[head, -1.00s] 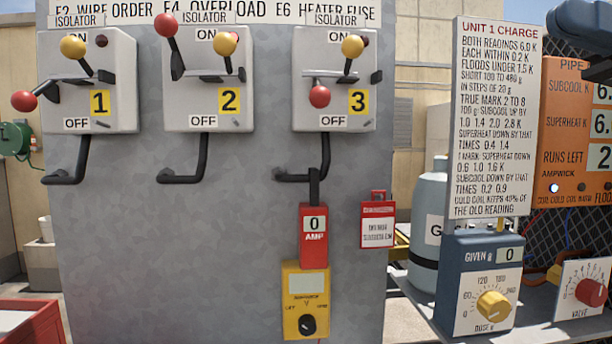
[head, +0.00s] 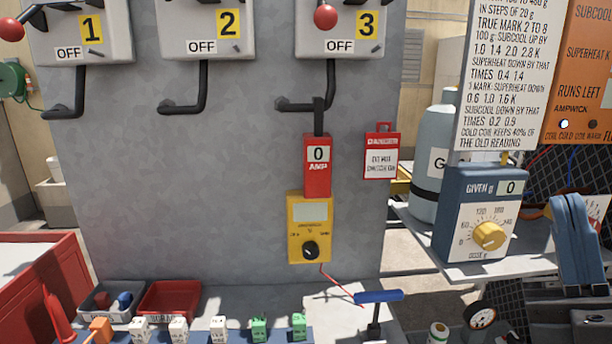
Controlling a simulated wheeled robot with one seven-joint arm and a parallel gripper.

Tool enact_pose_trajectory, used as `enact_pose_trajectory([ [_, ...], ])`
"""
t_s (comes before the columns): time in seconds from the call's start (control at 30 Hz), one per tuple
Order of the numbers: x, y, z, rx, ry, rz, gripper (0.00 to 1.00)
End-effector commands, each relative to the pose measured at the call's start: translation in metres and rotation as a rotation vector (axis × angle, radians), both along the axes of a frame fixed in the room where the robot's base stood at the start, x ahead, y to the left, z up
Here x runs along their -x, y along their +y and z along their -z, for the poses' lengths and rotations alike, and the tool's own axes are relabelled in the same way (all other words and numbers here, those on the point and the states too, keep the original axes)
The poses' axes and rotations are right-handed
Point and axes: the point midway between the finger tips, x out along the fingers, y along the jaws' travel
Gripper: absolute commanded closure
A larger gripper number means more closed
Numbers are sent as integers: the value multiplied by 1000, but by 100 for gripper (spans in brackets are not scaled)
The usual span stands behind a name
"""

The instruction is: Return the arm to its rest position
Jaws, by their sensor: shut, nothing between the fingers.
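I cannot make out my gripper's fingers in this view.
A grey panel (head: 235,210) carries three isolators, a red AMP meter (head: 317,178) and a yellow meter (head: 310,250). A blue dosing box (head: 452,232) stands on the right shelf. Below are a red tray (head: 170,298), several small blocks and a blue-handled tool (head: 379,296).

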Motion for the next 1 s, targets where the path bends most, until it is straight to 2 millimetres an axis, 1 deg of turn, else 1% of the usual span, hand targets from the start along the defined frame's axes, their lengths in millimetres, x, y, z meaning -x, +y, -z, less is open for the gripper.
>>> enact_pose_trajectory([
  [0.03,7,3,16,-50,62,-16,100],
  [0.1,15,6,35,-116,143,-34,100],
  [0.27,38,11,80,-258,336,-69,100],
  [0.47,76,19,133,-419,588,-105,100],
  [0.6,108,24,167,-518,770,-121,100],
  [0.73,142,28,196,-602,946,-130,100],
  [0.87,180,31,220,-676,1121,-131,100],
  [0.9,192,32,227,-697,1175,-129,100],
  [1.0,220,32,240,-742,1299,-123,100],
])
